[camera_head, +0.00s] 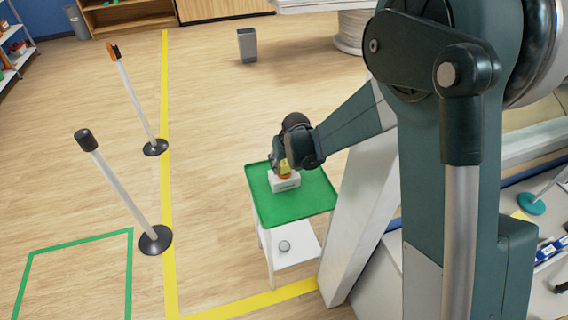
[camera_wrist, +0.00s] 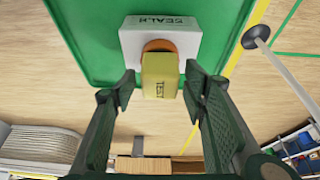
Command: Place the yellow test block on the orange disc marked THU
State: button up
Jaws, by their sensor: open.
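The yellow test block (camera_wrist: 160,75) sits in front of a white box (camera_wrist: 182,44) in the wrist view, with dark lettering on its face. An orange round piece (camera_wrist: 158,45) shows between block and box; no THU mark is readable on it. The white box (camera_head: 284,183) stands on a green tray table (camera_head: 308,205) in the head view, with a little yellow (camera_head: 284,165) above it. My gripper (camera_wrist: 160,78) is open, its fingers on either side of the block, with gaps visible. In the head view my gripper (camera_head: 283,160) is over the box, partly hiding it.
A small round grey object (camera_head: 284,246) lies on the white lower shelf. Two posts (camera_head: 155,240) (camera_head: 155,147) stand at left near a yellow floor line. A large white frame (camera_head: 360,225) stands close right of the tray. A teal disc (camera_head: 531,204) is at far right.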

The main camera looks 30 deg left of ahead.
jog(key=shift+r, duration=0.15)
jog(key=v, duration=1.2)
jog(key=shift+p, duration=0.45)
dwell(0.4)
